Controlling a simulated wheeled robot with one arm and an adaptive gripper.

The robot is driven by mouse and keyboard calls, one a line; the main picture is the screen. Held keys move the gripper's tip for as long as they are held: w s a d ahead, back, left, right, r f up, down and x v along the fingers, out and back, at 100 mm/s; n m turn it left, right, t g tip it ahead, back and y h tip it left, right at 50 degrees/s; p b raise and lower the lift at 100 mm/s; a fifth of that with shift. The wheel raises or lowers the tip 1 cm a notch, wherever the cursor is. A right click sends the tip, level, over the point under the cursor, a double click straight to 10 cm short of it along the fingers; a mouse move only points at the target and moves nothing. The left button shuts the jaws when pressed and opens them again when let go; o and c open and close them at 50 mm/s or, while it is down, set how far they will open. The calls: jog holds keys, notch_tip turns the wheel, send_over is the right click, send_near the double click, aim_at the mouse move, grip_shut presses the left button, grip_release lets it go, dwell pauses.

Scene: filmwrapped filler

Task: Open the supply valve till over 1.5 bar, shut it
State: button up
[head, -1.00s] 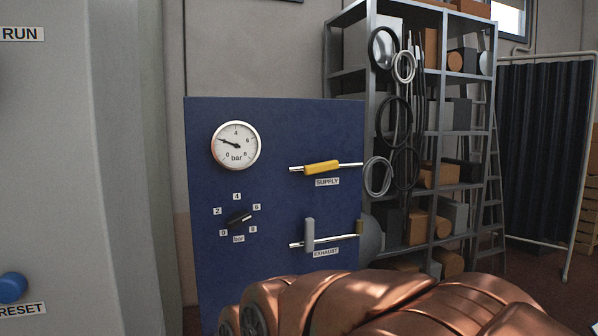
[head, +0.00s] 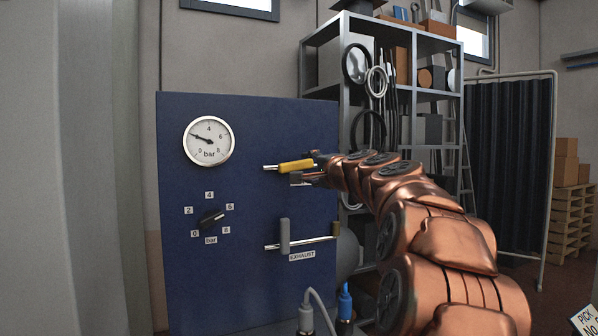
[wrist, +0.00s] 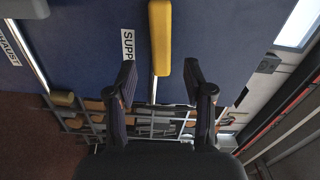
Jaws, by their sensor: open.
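The yellow supply handle (head: 296,167) lies along its pipe on the blue panel (head: 185,270). My gripper (head: 306,169) is open at the handle's right end. In the wrist view the yellow handle (wrist: 160,40) reaches down between my two spread fingertips (wrist: 159,72), with visible gaps on both sides. The round gauge (head: 209,141) has its needle pointing left and slightly up, near 2 bar.
The grey exhaust handle (head: 284,236) stands upright, across its pipe, below. A black selector knob (head: 212,218) sits below the gauge. A metal shelf (head: 436,95) with hoses and boxes stands behind, with a dark folding screen (head: 507,165) to the right.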

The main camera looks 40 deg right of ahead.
aim_at(302, 166)
jog(key=shift+d+r, duration=0.15)
jog(key=shift+d, duration=0.15)
jog(key=p+x, duration=0.1)
jog(key=x, duration=0.5)
jog(key=shift+w, duration=0.2)
jog(key=shift+w+d, duration=0.15)
jog(key=shift+w, duration=0.4)
jog(key=shift+c, duration=0.4)
grip_shut()
